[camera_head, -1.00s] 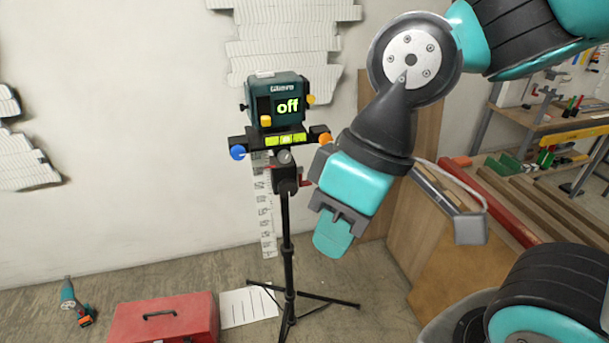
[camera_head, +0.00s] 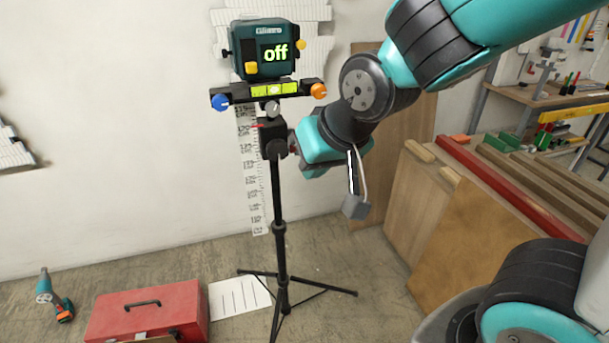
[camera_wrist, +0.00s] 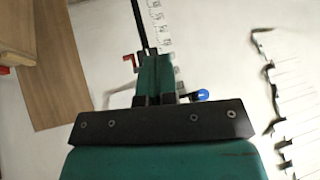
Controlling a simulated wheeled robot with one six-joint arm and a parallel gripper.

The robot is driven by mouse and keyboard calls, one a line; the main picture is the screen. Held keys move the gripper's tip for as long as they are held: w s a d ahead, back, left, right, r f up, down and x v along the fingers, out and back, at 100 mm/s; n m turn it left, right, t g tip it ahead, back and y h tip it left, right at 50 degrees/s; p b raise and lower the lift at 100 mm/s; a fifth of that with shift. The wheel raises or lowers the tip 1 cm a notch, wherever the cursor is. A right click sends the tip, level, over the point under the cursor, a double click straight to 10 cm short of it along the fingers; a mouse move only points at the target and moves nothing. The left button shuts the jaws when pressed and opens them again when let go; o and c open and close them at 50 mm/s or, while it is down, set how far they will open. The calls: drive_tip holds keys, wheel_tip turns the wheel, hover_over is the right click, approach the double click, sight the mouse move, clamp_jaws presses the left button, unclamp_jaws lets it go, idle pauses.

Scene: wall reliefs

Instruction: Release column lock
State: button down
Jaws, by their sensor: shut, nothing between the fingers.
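A black tripod column (camera_head: 279,190) carries a teal laser level (camera_head: 264,48) whose display reads "off". A small red lever (camera_head: 257,126) shows at the column head; in the wrist view a red lever (camera_wrist: 129,60) is beside the column, just left of my fingertips. My gripper (camera_head: 294,143) is at the right side of the column head, partly hidden by its own wrist. In the wrist view my gripper (camera_wrist: 156,60) has its teal fingers together and empty, overlapping the column head. I cannot tell whether they touch it.
A blue knob (camera_head: 220,102) and an orange knob (camera_head: 319,91) sit at the ends of the bar under the level. A red toolbox (camera_head: 150,312) and a teal power tool (camera_head: 48,290) are on the floor. Wooden boards (camera_head: 460,230) lean at right.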

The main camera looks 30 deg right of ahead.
drive_tip(key=w+d+f+t+h+b, duration=0.2)
drive_tip(key=w+d+f+t+b, duration=0.3)
drive_tip(key=b, duration=0.8)
drive_tip(key=w+d+f+m+t+h+b, duration=0.1)
drive_tip(key=w+d+f+t+h+b, duration=0.2)
drive_tip(key=b, duration=1)
drive_tip(key=w+d+f+t, duration=0.2)
drive_tip(key=w+f+t, duration=0.3)
drive_tip(key=w+f, duration=0.1)
drive_tip(key=shift+f+t, duration=0.3)
drive_tip(key=shift+f, duration=0.4)
drive_tip(key=shift+r, duration=0.15)
drive_tip(key=f+p+x, duration=0.2)
drive_tip(key=p+x, duration=0.7)
drive_tip(key=x, duration=0.3)
drive_tip(key=shift+w+f+m, duration=0.3)
drive_tip(key=shift+w+f, duration=0.1)
drive_tip(key=shift+w, duration=0.25)
